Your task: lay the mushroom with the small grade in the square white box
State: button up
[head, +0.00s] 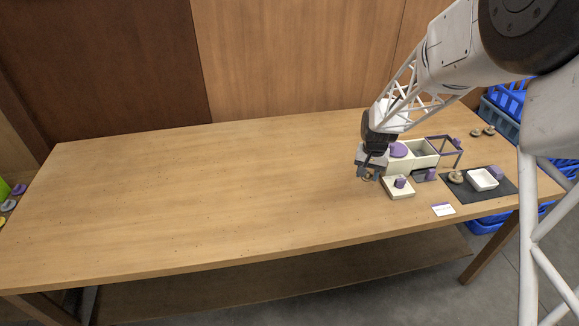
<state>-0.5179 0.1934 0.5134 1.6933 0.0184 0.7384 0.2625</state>
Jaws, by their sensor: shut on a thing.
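The square white box (482,181) stands open on a dark mat at the right of the table. Its inside looks empty. My gripper (367,176) is low over the table, left of the cream containers and well left of the white box. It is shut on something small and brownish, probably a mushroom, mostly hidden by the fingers. Another brown mushroom (456,177) lies on the mat just left of the white box. Grades cannot be read at this size.
Cream block with a purple piece (399,190) stands right of my gripper. Behind are a cream divided container (424,160) and a purple frame (459,159). More mushrooms (475,133) lie at the back right. A white card (443,210) lies in front. The table's left and middle are clear.

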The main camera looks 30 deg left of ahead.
jog(key=s+a+n, duration=0.1)
jog(key=s+a, duration=0.2)
jog(key=s, duration=0.1)
jog(key=s+a+n, duration=0.1)
jog(key=s+a, duration=0.3)
jog(key=s+a+f+n, duration=0.1)
jog(key=s+a, duration=0.3)
jog(key=shift+s+a, duration=0.15)
jog(key=shift+s, duration=0.15)
jog(key=shift+w+a, duration=0.1)
send_over(307, 169)
jog(key=shift+f, duration=0.75)
jog(key=shift+f, duration=1.75)
jog(key=shift+f, duration=0.15)
jog(key=o, duration=0.7)
jog(key=shift+r, duration=0.2)
